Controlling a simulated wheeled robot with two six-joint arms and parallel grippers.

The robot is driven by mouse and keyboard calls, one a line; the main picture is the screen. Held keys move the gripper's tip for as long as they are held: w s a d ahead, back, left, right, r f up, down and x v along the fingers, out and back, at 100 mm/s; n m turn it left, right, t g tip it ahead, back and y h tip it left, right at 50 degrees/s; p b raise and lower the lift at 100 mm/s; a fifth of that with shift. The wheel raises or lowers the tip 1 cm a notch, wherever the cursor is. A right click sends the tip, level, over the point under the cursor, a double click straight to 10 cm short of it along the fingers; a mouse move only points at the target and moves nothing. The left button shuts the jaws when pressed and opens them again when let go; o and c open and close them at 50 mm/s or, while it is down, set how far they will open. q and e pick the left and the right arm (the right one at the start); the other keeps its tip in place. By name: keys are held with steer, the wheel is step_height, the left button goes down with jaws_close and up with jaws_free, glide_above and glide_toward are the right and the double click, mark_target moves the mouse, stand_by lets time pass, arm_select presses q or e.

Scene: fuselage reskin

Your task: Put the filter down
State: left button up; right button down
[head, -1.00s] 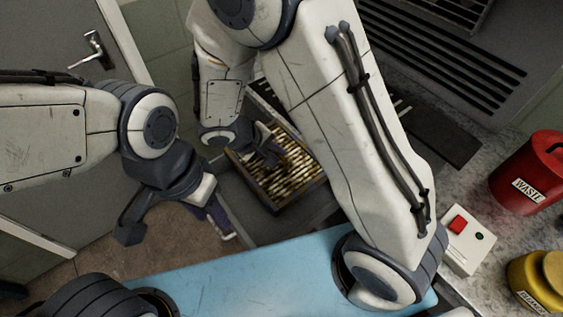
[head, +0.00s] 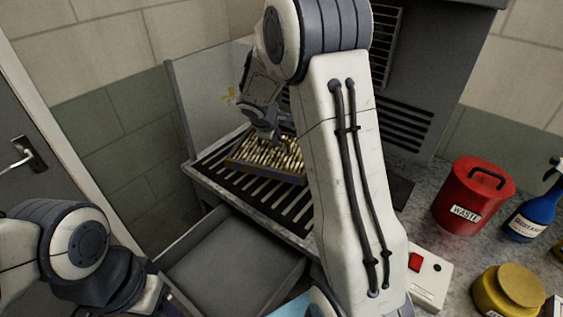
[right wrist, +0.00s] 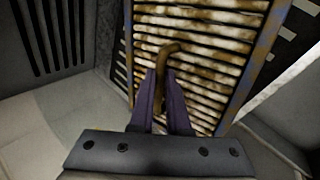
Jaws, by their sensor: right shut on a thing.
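The filter (head: 278,160) is a dirty, brown-stained slatted panel in a metal frame. In the head view it is over the slatted grate (head: 213,165) of the bench, seen partly behind my right arm; I cannot tell whether it touches the grate. My right gripper (head: 266,138) is shut on the filter's brown handle. In the right wrist view the gripper's purple fingers (right wrist: 162,85) close around the curved handle (right wrist: 165,56) on the filter face (right wrist: 205,52). My left gripper (head: 158,298) is low at the left, mostly hidden by its own arm.
An open, empty grey drawer (head: 228,262) juts out below the grate. A red waste can (head: 470,190), a blue spray bottle (head: 535,213), a yellow container (head: 507,290) and a switch box (head: 428,276) stand on the right worktop.

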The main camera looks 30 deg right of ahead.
mark_target(292, 143)
steer(key=shift+n, duration=0.3)
steer(key=d, duration=0.2)
steer(key=d+r, duration=0.1)
steer(key=d, duration=0.1)
steer(key=d+r, duration=0.1)
steer(key=shift+w+d, duration=0.4)
steer(key=w+a+f, duration=0.2)
steer(key=w, duration=0.1)
steer(key=w+a+f+p, duration=0.1)
steer(key=w+a+f, duration=0.1)
steer(key=w, duration=0.1)
steer(key=w+a+f+p, duration=0.1)
steer(key=w+a+f, duration=0.1)
steer(key=w, duration=0.1)
steer(key=shift+a+f, duration=0.3)
steer(key=shift+a, duration=0.1)
steer(key=shift+w+f, duration=0.1)
steer(key=shift+f, duration=0.1)
step_height(292, 143, down, 4)
steer(key=shift+a+r, duration=0.1)
steer(key=shift+f, duration=0.2)
steer(key=c, duration=0.9)
jaws_free()
